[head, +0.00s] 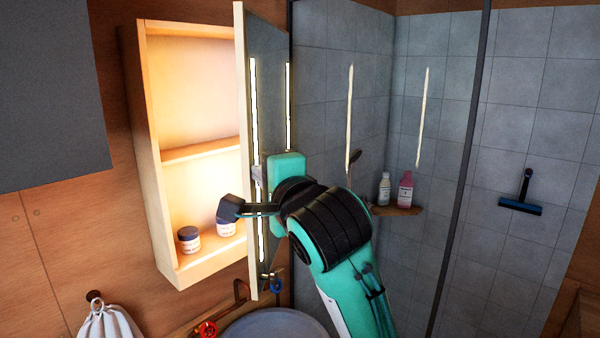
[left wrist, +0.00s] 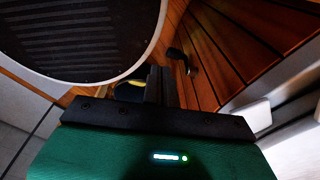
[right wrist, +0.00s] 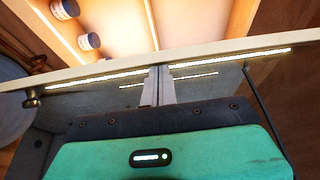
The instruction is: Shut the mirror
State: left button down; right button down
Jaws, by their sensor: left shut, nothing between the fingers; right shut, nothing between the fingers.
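The mirror (head: 268,65) is the hinged door of a lit wooden wall cabinet (head: 150,150). It stands wide open, swung out from the cabinet, with light strips along its glass. My right gripper (head: 258,173) is shut and empty at the mirrored side of the door, about mid-height. In the right wrist view, its fingers (right wrist: 158,72) reach to the glass just below the pale door edge (right wrist: 110,68); I cannot tell whether they touch. My left gripper (left wrist: 160,70) is shut and empty in the left wrist view, away from the mirror, and out of the head view.
Two small jars (head: 189,239) stand on the cabinet's lower shelf. A round basin (head: 275,325) with a tap lies below the door. A shower with grey tiles and bottles (head: 405,188) is at the right. A white towel (head: 106,320) hangs at lower left.

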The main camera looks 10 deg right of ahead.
jog(key=w+a, duration=0.4)
jog(key=a, duration=0.5)
jog(key=shift+a, duration=0.2)
jog(key=shift+w, duration=0.1)
jog(key=shift+d, duration=0.1)
